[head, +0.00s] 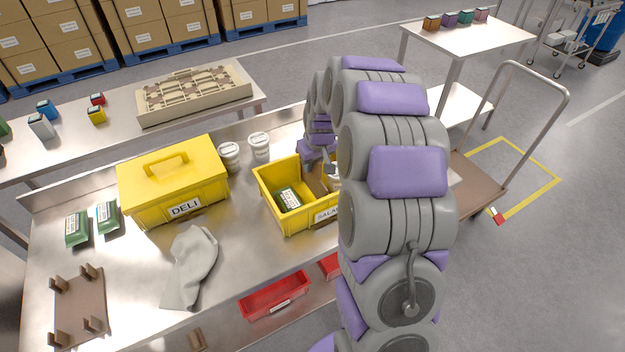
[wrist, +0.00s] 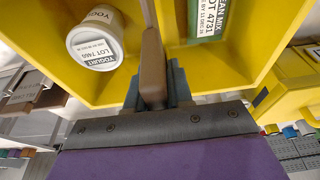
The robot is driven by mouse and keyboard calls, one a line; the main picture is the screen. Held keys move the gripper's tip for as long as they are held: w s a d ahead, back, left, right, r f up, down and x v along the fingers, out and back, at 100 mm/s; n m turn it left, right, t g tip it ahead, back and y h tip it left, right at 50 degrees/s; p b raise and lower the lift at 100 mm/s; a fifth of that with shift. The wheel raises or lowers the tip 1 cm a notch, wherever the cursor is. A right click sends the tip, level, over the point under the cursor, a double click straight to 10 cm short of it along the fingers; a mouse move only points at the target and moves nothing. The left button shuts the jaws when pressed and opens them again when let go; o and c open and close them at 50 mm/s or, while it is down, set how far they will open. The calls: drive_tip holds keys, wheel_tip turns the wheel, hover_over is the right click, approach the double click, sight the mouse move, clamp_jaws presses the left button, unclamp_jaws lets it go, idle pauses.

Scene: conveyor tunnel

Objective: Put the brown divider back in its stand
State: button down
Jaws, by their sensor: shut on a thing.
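My gripper (wrist: 152,90) is shut on the brown divider (wrist: 152,62), seen edge-on in the wrist view. The divider is in the open yellow bin (head: 287,222), labelled with letters starting "SALA". In the wrist view it stands between a white yogurt tub (wrist: 95,40) on the left and a green-labelled pack (wrist: 207,22) on the right. In the head view my gripper (head: 328,168) is over the bin, partly hidden by my arm; the divider (head: 316,183) shows only in part. A brown stand (head: 78,308) with upright pegs lies empty at the table's front left.
A yellow lidded DELI box (head: 172,182) stands left of the bin. Two white tubs (head: 229,155) stand behind. A grey cloth (head: 190,268) lies between stand and bin. Two green packs (head: 77,229) lie left. Red bins (head: 275,296) sit below the front edge.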

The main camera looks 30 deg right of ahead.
drive_tip(key=shift+r, duration=0.45)
drive_tip(key=shift+r+p, duration=1.55)
drive_tip(key=shift+r, duration=1.75)
